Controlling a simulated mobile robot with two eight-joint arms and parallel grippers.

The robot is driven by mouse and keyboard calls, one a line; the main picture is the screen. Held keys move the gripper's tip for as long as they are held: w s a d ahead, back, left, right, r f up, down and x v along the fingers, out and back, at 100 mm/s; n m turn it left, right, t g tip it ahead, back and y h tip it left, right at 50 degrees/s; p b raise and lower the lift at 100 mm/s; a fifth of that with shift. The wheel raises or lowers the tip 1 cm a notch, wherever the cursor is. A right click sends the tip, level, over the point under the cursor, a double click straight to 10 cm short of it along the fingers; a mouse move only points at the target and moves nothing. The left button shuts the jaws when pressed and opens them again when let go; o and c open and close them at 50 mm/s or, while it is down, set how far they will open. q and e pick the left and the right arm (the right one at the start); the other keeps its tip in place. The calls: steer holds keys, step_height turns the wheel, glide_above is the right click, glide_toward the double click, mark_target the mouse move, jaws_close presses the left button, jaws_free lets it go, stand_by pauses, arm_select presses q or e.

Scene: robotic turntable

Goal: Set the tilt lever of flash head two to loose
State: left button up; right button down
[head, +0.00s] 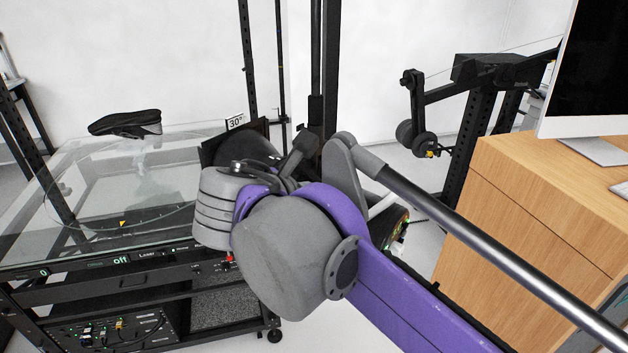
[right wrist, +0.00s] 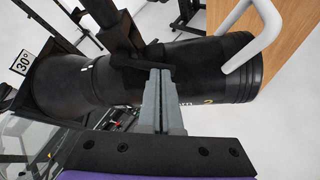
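Flash head two is a black cylinder (right wrist: 80,82) with an orange 2 on its side, lying across the right wrist view. A black lever-like piece (right wrist: 145,62) crosses its middle, in front of the upright post. My right gripper (right wrist: 163,75) has its two grey fingers close together, tips at this black piece. Whether the piece is between the tips is hard to see. In the head view the flash head (head: 262,145) is largely hidden behind my purple and grey right arm. My left gripper is not in view.
A 30° sign (head: 236,122) is by the flash head's front. A white handle (right wrist: 258,35) curves at its rear. A wooden cabinet (head: 545,205) with a monitor stands right.

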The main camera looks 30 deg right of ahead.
steer(key=shift+w+f+m+t, duration=0.1)
steer(key=shift+f+m+t, duration=0.2)
steer(key=shift+f, duration=0.3)
stand_by(0.6)
